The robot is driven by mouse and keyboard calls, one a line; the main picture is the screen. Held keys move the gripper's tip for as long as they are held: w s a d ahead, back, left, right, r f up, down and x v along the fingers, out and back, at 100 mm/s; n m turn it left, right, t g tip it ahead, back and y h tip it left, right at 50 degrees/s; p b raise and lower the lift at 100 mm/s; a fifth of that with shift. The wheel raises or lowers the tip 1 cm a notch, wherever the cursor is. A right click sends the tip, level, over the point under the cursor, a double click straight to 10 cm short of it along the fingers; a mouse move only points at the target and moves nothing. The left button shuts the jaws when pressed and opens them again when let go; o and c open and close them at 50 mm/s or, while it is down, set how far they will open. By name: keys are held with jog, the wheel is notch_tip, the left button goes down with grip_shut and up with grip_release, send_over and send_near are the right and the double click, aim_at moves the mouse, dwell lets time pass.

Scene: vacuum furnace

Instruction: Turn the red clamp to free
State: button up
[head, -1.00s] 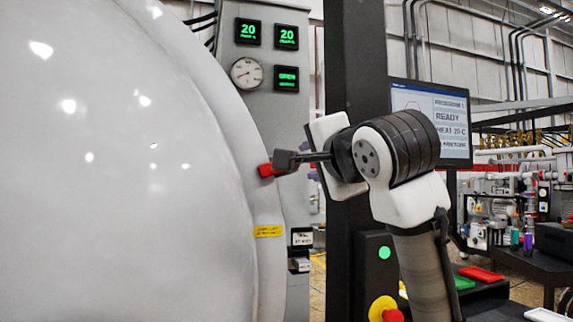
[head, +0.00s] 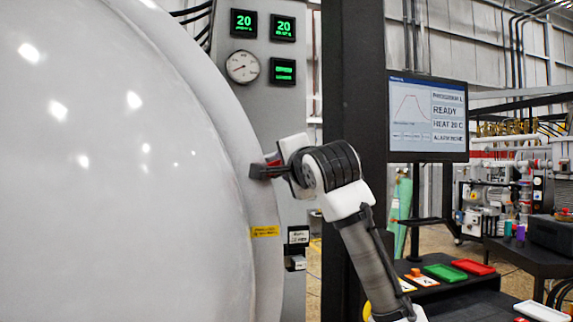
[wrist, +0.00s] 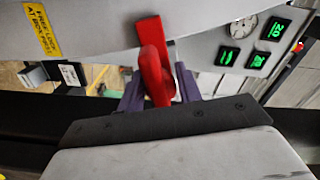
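The red clamp (wrist: 152,62) is a narrow bar with a rounded part, mounted at the pale rim of the furnace door (head: 215,95). In the head view only a bit of the red clamp (head: 273,162) shows, behind a dark finger. My gripper (wrist: 160,84) is at the clamp, with its two dark purple fingers on either side of the red handle. The fingers stand apart, and narrow gaps seem to show beside the red. Whether a finger touches the clamp is hard to tell. The gripper also shows in the head view (head: 266,171).
A yellow label (wrist: 42,30) sits on the door rim near the clamp. A grey panel with green displays (head: 243,23) and a round gauge (head: 242,67) stands behind. A dark post (head: 352,70) and a monitor (head: 428,115) are to the right.

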jog(key=c, duration=0.7)
jog(key=shift+n, duration=0.3)
jog(key=n+p, duration=0.1)
jog(key=n, duration=0.4)
jog(key=n+p, duration=0.1)
jog(key=n, duration=0.5)
jog(key=n+p, duration=0.2)
jog(key=n, duration=0.4)
jog(key=shift+w+d+f, duration=0.1)
jog(key=shift+d+f, duration=0.1)
jog(key=shift+d, duration=0.05)
jog(key=shift+n, duration=0.3)
